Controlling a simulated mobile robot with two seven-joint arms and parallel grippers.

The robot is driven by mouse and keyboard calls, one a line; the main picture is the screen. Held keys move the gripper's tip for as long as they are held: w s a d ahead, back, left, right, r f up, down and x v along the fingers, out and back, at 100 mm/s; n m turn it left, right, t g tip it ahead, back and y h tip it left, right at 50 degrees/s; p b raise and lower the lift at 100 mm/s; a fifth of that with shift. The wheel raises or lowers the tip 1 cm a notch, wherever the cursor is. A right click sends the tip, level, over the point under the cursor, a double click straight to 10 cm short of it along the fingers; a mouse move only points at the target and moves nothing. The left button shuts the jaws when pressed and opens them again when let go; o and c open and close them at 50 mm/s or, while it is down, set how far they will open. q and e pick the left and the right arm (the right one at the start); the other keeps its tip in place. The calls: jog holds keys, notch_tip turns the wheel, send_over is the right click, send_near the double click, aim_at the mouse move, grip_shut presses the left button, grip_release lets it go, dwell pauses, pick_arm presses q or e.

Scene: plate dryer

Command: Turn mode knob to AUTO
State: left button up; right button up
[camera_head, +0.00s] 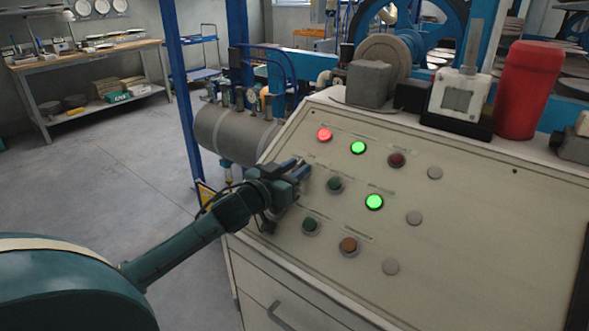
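A sloped beige control panel (480,255) fills the right half of the head view. My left gripper (299,168) reaches in from the left and is at the panel's left edge, over the left end of the middle button row. I cannot tell whether its fingers are open or shut, or whether they touch the panel. No mode knob can be made out; the spot at the fingers is hidden by the gripper. The panel labels are too small to read. My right gripper is not in view.
The panel carries a lit red light (324,134), lit green lights (358,147) (374,202), and several dark or grey buttons. A red cylinder (528,88) and a boxy white device (460,95) stand on top. A grey tank (232,132) is behind; open floor (100,170) lies left.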

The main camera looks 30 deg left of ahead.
pick_arm(q)
jog(key=shift+c, duration=1.2)
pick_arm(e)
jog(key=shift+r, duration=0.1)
